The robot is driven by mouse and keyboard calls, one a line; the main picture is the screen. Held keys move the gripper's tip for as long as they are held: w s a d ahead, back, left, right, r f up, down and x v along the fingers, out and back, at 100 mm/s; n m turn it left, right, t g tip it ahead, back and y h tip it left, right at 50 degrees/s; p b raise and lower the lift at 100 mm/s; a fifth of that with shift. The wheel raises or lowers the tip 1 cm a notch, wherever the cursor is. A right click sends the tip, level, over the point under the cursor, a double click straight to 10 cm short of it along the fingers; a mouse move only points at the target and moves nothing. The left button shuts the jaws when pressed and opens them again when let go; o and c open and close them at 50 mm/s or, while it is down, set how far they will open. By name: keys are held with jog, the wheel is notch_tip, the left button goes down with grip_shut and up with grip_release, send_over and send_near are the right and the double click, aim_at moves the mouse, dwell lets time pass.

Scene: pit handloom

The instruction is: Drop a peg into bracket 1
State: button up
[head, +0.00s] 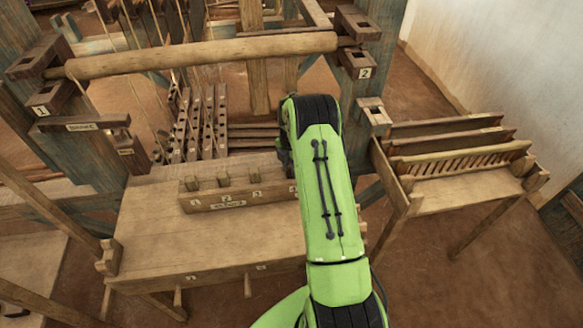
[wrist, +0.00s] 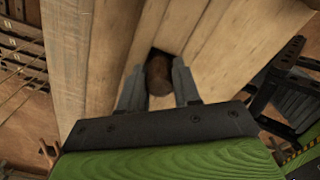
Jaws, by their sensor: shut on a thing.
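Bracket 1 (head: 50,98), a dark wooden block with a white "1" label, sits on the left post below the round beam. My gripper (wrist: 160,88) is shut on a brown peg (wrist: 159,76), with one grey finger on each side of it. The peg stands at a dark opening in pale wood in the wrist view; I cannot tell whether it is inside the opening. In the head view my green arm hides the gripper and the held peg. A peg rack (head: 240,198) with numbered labels stands on the bench, three pegs showing in it.
The round beam (head: 200,54) spans the two posts. Bracket 2 (head: 358,62) is on the right post. The bench (head: 200,245) is clear in front of the rack. A slatted side stand (head: 460,195) is at right. Upright slotted bars (head: 208,120) stand behind the bench.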

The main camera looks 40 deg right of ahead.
jog(key=shift+f, duration=0.15)
jog(key=shift+f, duration=0.15)
jog(key=o, duration=1)
jog(key=shift+o, duration=0.2)
